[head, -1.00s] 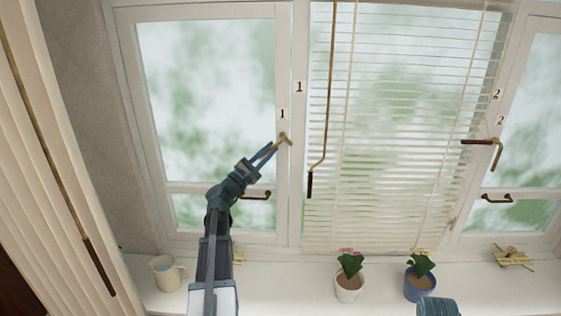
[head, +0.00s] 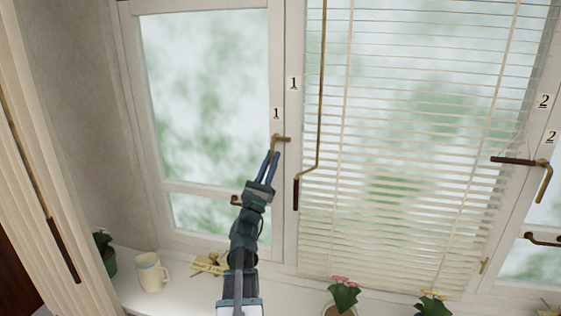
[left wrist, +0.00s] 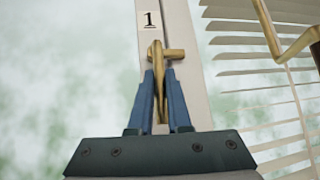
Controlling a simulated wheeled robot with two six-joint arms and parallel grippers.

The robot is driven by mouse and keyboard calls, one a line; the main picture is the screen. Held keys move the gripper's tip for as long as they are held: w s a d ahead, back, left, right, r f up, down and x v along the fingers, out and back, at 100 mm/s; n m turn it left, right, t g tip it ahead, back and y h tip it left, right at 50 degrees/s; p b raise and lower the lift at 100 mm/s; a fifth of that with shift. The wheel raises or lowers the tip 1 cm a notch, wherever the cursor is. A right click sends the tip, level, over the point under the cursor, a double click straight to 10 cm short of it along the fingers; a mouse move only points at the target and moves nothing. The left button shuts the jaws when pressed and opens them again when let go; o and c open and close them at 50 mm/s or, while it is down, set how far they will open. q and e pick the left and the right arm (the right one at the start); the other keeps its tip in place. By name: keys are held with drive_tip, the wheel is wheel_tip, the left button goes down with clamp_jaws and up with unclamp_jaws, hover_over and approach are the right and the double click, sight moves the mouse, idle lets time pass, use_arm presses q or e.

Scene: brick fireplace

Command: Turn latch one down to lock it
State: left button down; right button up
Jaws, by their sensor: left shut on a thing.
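Latch one (head: 276,141) is a brass handle on the left window's right stile, just below a label "1" (head: 276,113). In the head view its grip hangs down from the pivot, and a short brass tongue points right. My left gripper (head: 271,160) reaches up from below and is shut on the latch's grip. In the left wrist view the latch (left wrist: 157,62) stands between the blue fingers (left wrist: 160,100), which hide part of its grip. My right gripper is not seen in the current views.
A blind with a cranked brass rod (head: 319,110) hangs just right of the latch. Latch two (head: 544,170) is at the far right.

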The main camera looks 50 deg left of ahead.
use_arm(q)
drive_tip(key=shift+d+n+y, duration=0.2)
drive_tip(key=shift+n+y, duration=0.5)
drive_tip(key=shift+n, duration=0.1)
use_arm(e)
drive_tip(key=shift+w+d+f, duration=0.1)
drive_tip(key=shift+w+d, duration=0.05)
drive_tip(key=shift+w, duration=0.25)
use_arm(q)
drive_tip(key=c, duration=0.9)
unclamp_jaws()
drive_tip(key=shift+o, duration=0.2)
drive_tip(key=b+v, duration=1)
drive_tip(key=v, duration=0.3)
drive_tip(key=shift+s+f, duration=0.25)
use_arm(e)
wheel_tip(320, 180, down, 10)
use_arm(q)
drive_tip(key=shift+d, duration=0.15)
